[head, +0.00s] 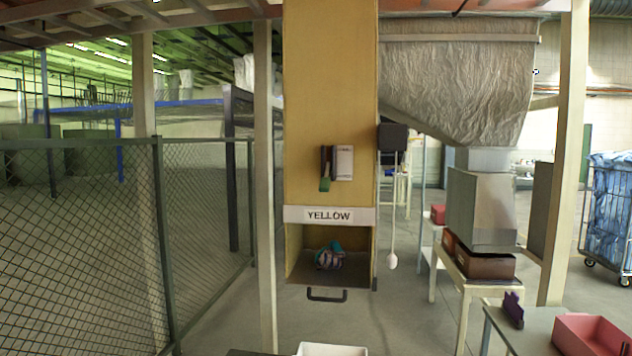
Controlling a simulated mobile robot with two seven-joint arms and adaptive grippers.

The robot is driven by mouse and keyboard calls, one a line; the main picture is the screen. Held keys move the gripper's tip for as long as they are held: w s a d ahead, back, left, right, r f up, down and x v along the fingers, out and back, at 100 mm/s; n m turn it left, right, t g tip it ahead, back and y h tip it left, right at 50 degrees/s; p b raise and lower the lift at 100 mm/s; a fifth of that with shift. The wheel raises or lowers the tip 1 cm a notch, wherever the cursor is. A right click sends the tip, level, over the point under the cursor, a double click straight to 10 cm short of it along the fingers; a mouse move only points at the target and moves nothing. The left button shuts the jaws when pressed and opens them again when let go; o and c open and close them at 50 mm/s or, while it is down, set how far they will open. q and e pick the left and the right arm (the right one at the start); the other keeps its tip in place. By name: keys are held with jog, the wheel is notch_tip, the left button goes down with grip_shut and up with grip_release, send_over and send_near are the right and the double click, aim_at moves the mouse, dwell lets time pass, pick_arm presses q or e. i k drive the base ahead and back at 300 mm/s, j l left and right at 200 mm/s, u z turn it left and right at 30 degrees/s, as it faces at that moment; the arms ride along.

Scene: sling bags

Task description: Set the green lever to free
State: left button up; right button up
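The green lever (325,184) is on the front of a tall tan chute (330,90), above a white "YELLOW" sign (346,215). Its green end hangs downward from a dark mount (327,160). A small white label plate (344,162) sits just right of the mount; its text is too small to read. Neither of my grippers shows in the head view.
Below the sign, an open bay holds a teal and striped bundle (329,257), with a dark handle (326,295) beneath. A white cord knob (392,262) hangs right of the chute. A mesh fence (80,240) stands left. A table with a pink bin (590,335) is front right.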

aim_at(325, 182)
jog(key=i+l+u, duration=0.2)
jog(key=i+l, duration=0.15)
jog(key=i+l+u, duration=0.15)
jog(key=i+l, duration=0.15)
jog(key=i+l+u, duration=0.2)
jog(key=l, duration=0.35)
jog(key=i+l+u, duration=0.2)
jog(key=l, duration=0.25)
jog(key=i, duration=0.1)
